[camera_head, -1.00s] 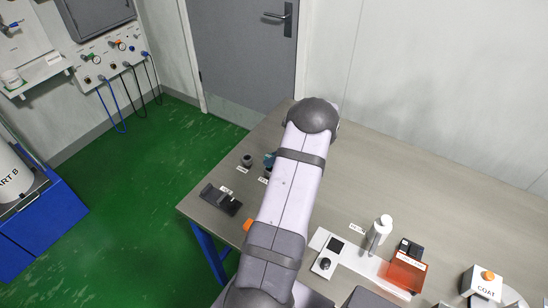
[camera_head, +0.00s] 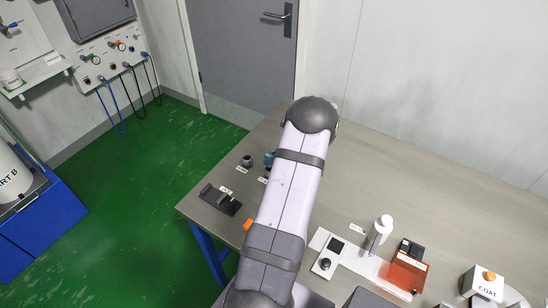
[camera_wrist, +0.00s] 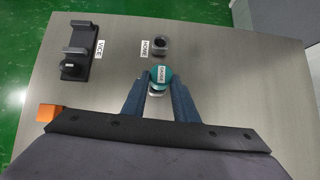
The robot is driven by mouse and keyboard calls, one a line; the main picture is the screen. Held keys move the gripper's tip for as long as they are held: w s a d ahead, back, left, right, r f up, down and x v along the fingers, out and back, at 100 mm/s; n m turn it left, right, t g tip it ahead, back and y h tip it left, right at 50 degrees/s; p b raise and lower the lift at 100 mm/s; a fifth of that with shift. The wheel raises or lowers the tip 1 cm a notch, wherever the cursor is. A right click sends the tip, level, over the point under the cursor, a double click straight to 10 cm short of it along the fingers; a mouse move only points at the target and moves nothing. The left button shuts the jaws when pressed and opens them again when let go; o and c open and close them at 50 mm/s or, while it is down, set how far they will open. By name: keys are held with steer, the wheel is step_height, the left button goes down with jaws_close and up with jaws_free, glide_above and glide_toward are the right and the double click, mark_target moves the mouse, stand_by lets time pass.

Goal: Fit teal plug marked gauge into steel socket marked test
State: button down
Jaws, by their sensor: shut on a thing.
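The teal plug (camera_wrist: 161,75) has a round top with a small white label. My gripper (camera_wrist: 160,84) is shut on it, with one blue-grey finger on each side, in the wrist view. A pale metallic part shows just below the plug between the fingers; I cannot tell whether it belongs to the plug or to something under it. In the head view, only a bluish sliver (camera_head: 268,160) shows beside my arm, which hides the rest. No socket with a readable test mark shows.
A dark round holder (camera_wrist: 161,45) by a HOME label stands just beyond the plug. A black vice (camera_wrist: 80,52) is at the left, with an orange block (camera_wrist: 50,112) nearer.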

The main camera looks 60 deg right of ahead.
steer(key=shift+f+b, duration=1.25)
steer(key=shift+f, duration=0.4)
steer(key=c, duration=1.3)
jaws_free()
steer(key=shift+c, duration=0.2)
steer(key=b+v, duration=0.2)
steer(key=v, duration=0.5)
steer(key=shift+r, duration=0.2)
